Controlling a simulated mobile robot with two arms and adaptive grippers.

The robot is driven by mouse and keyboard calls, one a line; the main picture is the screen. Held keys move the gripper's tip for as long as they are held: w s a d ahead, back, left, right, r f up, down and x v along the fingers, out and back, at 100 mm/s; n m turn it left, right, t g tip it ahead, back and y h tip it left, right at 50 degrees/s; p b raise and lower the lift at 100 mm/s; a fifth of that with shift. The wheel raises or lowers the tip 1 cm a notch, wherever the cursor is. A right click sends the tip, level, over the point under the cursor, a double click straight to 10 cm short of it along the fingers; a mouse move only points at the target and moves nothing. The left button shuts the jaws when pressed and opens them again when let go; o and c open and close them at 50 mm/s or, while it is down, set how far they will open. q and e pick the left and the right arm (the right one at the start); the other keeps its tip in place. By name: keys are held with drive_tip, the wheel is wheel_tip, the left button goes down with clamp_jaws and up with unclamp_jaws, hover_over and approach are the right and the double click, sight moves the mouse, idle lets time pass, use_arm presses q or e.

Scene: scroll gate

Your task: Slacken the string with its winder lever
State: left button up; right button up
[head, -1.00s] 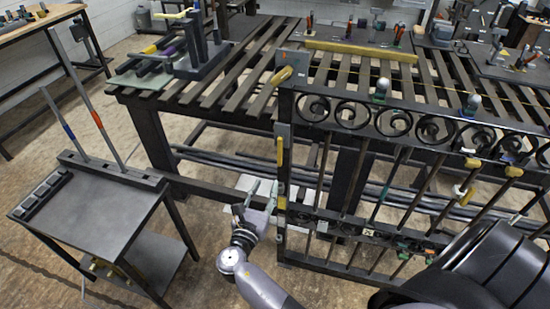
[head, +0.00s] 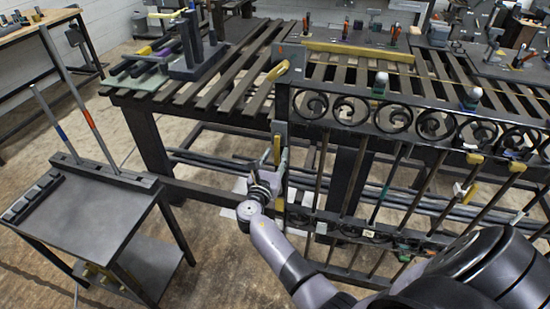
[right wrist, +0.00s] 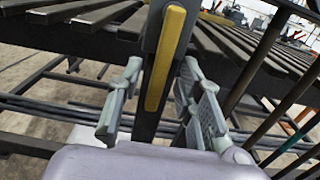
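The gate's left post carries a yellow upright bar (head: 277,150), which looks like the winder lever's grip. In the right wrist view the yellow bar (right wrist: 165,60) stands upright on a dark strip. My right gripper (right wrist: 158,100) is open, with one finger on each side of the dark strip and the bar's lower end. Gaps show on both sides, so it does not grip the bar. In the head view my right gripper (head: 270,168) is at the post, partly hidden. A thin yellow string (head: 437,76) runs along the gate's top. My left gripper is not in view.
The scroll gate (head: 400,117) leans or stands before a slatted bench (head: 240,75). A small dark table (head: 85,205) with two rods is at left. Open floor lies between the table and gate.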

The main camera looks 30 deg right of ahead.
drive_tip(key=shift+c, duration=0.3)
clamp_jaws()
idle(0.5)
